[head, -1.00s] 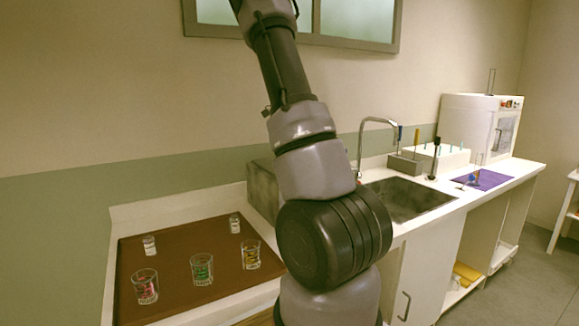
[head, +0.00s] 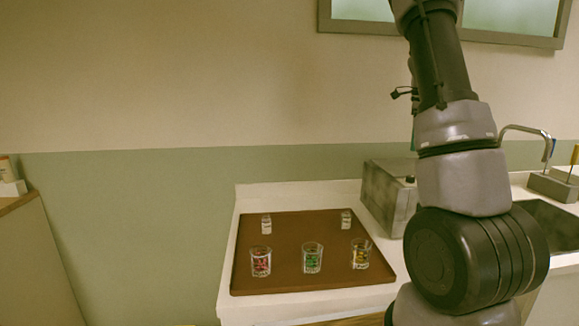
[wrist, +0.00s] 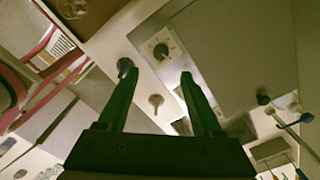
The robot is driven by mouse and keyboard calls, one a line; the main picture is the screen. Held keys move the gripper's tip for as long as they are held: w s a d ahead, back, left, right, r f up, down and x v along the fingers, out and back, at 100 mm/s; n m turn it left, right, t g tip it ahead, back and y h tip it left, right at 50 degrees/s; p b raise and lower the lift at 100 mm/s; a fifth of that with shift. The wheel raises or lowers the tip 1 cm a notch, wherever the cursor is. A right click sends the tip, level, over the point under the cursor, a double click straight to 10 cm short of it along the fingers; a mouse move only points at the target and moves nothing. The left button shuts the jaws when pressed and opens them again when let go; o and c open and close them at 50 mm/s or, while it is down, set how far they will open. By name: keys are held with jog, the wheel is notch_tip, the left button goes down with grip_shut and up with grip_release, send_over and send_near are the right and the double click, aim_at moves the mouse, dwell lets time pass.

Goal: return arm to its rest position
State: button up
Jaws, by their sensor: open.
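My arm (head: 462,160) rises through the right side of the head view and runs out of the top edge, so its end is not seen there. In the wrist view my gripper (wrist: 158,76) shows two green fingers spread apart. Nothing is held between them. Behind the fingers are a pale surface with round knobs (wrist: 162,50) and a grey panel (wrist: 240,50), seen at a slant.
A brown tray (head: 300,283) on the white counter (head: 228,275) holds three glasses with red, green and yellow contents, and two small bottles behind. A grey metal box (head: 385,195) stands near my arm, with the sink (head: 550,220) to the right. Wall space at left is clear.

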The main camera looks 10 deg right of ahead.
jog(key=s+a+r+n+t+y, duration=0.1)
jog(key=s+a+r+n+t, duration=0.1)
jog(key=s+a+r+n, duration=0.45)
jog(key=s+a+r+n+t+y, duration=0.15)
jog(key=s+a+n, duration=0.3)
jog(key=a, duration=0.45)
jog(key=s+a+r+n+t, duration=0.2)
jog(key=s+a+r+n, duration=0.3)
jog(key=a, duration=0.3)
jog(key=s+a+f+n+t, duration=0.1)
jog(key=s+a+f+n, duration=0.1)
jog(key=s+a+n, duration=0.3)
jog(key=s+n, duration=0.1)
jog(key=s, duration=0.2)
jog(key=shift+s+n+t, duration=0.25)
jog(key=shift+n+t, duration=0.1)
jog(key=shift+n, duration=0.05)
jog(key=shift+h, duration=0.25)
